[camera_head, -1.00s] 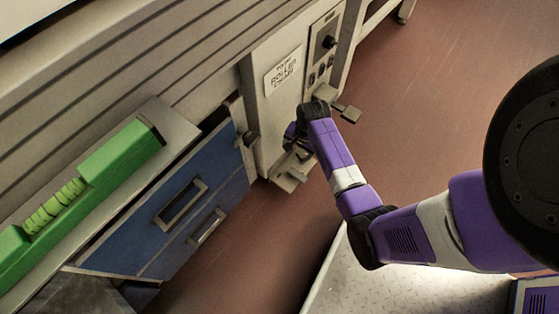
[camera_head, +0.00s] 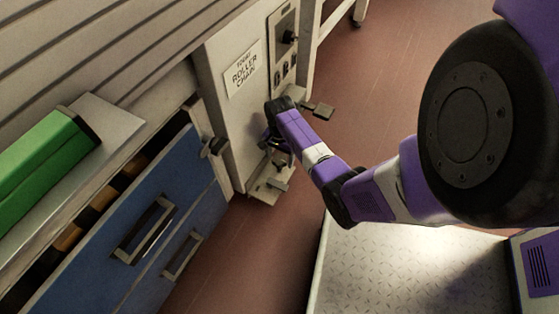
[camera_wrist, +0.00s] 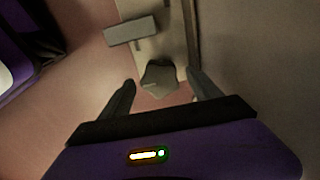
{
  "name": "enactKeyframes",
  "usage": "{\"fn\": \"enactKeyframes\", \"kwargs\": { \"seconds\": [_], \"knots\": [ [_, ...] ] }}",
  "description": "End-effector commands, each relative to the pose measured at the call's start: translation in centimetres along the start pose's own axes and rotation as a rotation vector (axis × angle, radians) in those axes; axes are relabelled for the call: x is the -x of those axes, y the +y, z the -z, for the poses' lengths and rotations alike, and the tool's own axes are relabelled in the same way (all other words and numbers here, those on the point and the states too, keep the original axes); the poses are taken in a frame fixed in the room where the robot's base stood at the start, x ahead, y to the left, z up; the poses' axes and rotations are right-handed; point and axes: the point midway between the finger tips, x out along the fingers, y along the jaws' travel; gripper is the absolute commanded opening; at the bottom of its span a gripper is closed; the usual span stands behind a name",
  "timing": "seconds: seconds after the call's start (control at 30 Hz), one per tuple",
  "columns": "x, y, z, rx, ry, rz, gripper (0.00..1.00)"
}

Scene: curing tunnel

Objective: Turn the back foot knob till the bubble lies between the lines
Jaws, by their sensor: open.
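In the wrist view a grey lobed knob (camera_wrist: 160,82) sits at the near end of a pale metal foot plate (camera_wrist: 168,42). My gripper (camera_wrist: 160,77) is open, with one finger on each side of the knob and a visible gap to each. I cannot tell how far the fingertips are from it in depth. In the head view my gripper (camera_head: 273,143) is low beside the pale cabinet (camera_head: 228,105), above its foot plate (camera_head: 262,192). My wrist partly hides that area, and the knob is not clear there. I cannot make out a bubble or its lines in either view.
A grey block (camera_wrist: 130,32) juts out beyond the knob. A small pedal-like plate (camera_head: 318,110) sticks out right of my wrist. Blue drawers (camera_head: 125,225) with handles stand to the left, below a green box (camera_head: 40,160). Red floor (camera_head: 375,75) is open at the right.

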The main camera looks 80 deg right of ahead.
Motion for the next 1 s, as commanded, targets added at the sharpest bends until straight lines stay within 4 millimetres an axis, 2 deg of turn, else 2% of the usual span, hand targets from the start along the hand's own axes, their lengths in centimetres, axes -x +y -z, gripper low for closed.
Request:
{"fn": "enactKeyframes", "kwargs": {
  "seconds": [0.33, 0.37, 0.67, 1.0],
  "knots": [
    [-0.42, -0.02, 0.02, 0.0, 0.001, 0.0, 0.73],
    [-0.42, -0.02, 0.02, 0.0, 0.001, 0.0, 0.69],
    [-0.42, -0.01, 0.01, 0.0, 0.001, 0.0, 0.1],
    [-0.22, -0.04, -0.07, 0.055, 0.0, -0.001, 0.1]
  ]
}}
